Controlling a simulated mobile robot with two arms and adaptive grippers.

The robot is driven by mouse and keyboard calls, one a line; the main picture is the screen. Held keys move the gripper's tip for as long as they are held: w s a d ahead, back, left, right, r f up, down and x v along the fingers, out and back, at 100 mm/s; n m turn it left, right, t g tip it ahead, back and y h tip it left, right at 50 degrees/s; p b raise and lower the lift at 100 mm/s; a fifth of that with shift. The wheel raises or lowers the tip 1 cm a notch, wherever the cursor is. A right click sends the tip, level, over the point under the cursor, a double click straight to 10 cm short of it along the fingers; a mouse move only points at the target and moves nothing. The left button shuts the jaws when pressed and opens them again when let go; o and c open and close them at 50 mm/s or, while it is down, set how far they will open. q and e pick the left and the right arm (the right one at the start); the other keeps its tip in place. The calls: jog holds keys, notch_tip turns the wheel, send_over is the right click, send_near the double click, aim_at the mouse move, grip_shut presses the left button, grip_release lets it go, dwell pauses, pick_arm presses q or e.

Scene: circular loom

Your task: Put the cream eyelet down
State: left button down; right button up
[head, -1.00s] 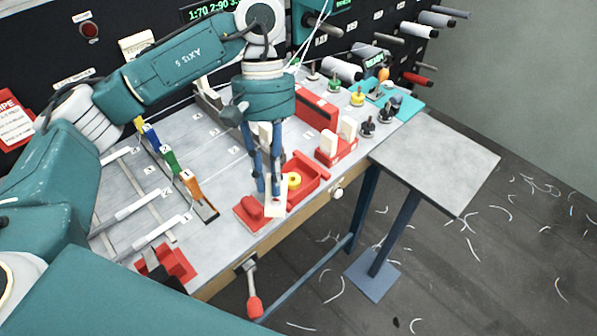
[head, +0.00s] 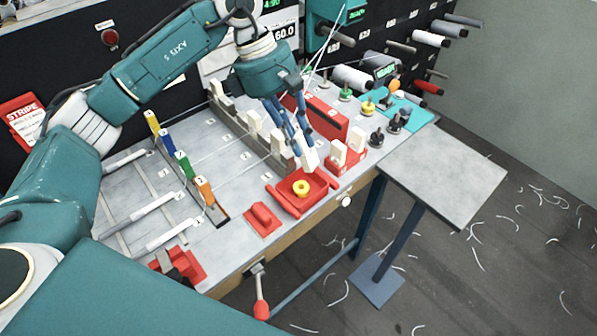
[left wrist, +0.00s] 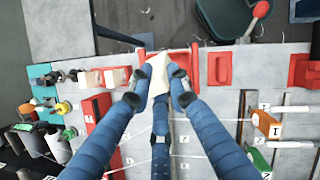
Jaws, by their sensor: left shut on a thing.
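My left gripper (head: 304,142) is shut on the cream eyelet (head: 310,161), a pale block hanging from the fingertips. The eyelet appears above the bench beside the red tray; the exact gap below it cannot be told. In the left wrist view the eyelet (left wrist: 158,78) sits between the blue fingers of the left gripper (left wrist: 160,95), with the red tray partly hidden behind it. Two similar pale blocks (head: 338,152) stand in a red rack (head: 346,165) just right of the gripper. My right gripper is not in view.
The red tray (head: 318,192) holds a yellow ring (head: 301,187). A red handled block (head: 263,219) lies left of it. A grey rail (head: 262,143) with pale blocks stands behind left. Coloured clips (head: 204,190) stand at left. A bare side table (head: 440,165) is at right.

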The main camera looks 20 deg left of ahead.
pick_arm(q)
notch_tip(320, 180, down, 12)
jog(key=p, duration=0.3)
jog(key=shift+r, duration=0.2)
jog(key=shift+f, duration=0.3)
jog(key=c, duration=1.6)
grip_release()
jog(key=shift+c, duration=0.2)
jog(key=shift+r, duration=0.15)
jog(key=shift+r, duration=0.2)
jog(key=b+v, duration=0.4)
jog(key=v, duration=0.7)
jog(key=shift+a+r+b, duration=0.25)
jog(key=shift+r+b, duration=0.1)
jog(key=shift+b, duration=0.05)
